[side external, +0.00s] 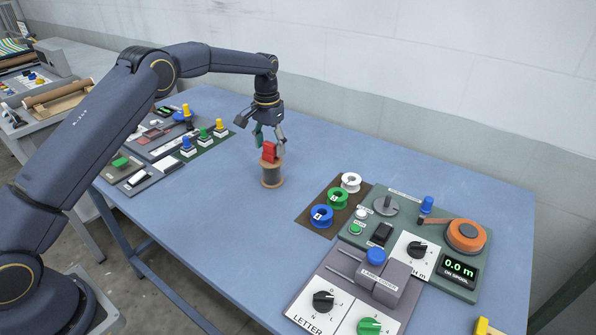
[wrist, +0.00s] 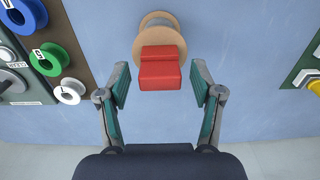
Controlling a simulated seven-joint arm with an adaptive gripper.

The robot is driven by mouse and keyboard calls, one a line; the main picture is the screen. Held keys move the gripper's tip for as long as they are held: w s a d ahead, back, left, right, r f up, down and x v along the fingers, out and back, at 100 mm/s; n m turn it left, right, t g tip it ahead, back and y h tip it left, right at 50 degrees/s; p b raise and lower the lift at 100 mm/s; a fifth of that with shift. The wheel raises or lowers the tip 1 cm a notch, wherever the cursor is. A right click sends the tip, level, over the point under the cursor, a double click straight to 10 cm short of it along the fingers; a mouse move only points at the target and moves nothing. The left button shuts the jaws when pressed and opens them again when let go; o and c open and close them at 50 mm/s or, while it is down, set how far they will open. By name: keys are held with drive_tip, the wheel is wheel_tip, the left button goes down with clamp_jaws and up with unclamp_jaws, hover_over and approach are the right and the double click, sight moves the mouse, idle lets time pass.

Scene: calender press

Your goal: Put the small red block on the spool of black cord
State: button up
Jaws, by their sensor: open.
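The small red block (side external: 269,151) rests on top of the spool of black cord (side external: 271,174), which stands upright on the blue table. In the wrist view the red block (wrist: 160,68) lies over the tan flange of the spool (wrist: 158,37). My gripper (side external: 268,138) is just above the block. In the wrist view its two fingers (wrist: 159,88) are spread on either side of the block, with a gap on both sides. The black cord is partly hidden under the top flange.
White, green (side external: 337,198) and blue spools sit on a brown mat right of the black cord spool. A green panel (side external: 475,287) with dials and an orange reel is farther right. Switch panels (side external: 160,150) stand at left. The table (side external: 225,230) is clear in front.

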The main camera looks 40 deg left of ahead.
sight(269, 154)
wheel_tip(269, 154, up, 13)
drive_tip(key=s, duration=0.1)
drive_tip(key=s+d+r+t, duration=0.2)
drive_tip(key=s+r+t, duration=0.1)
drive_tip(key=s+r, duration=0.9)
drive_tip(key=s+d+f+t, duration=0.1)
drive_tip(key=s+f, duration=0.2)
drive_tip(key=s, duration=0.9)
drive_tip(key=s+d+f+t, duration=0.1)
drive_tip(key=s+f, duration=0.3)
drive_tip(key=s, duration=0.8)
drive_tip(key=shift+s+t, duration=0.3)
drive_tip(key=shift+f, duration=0.1)
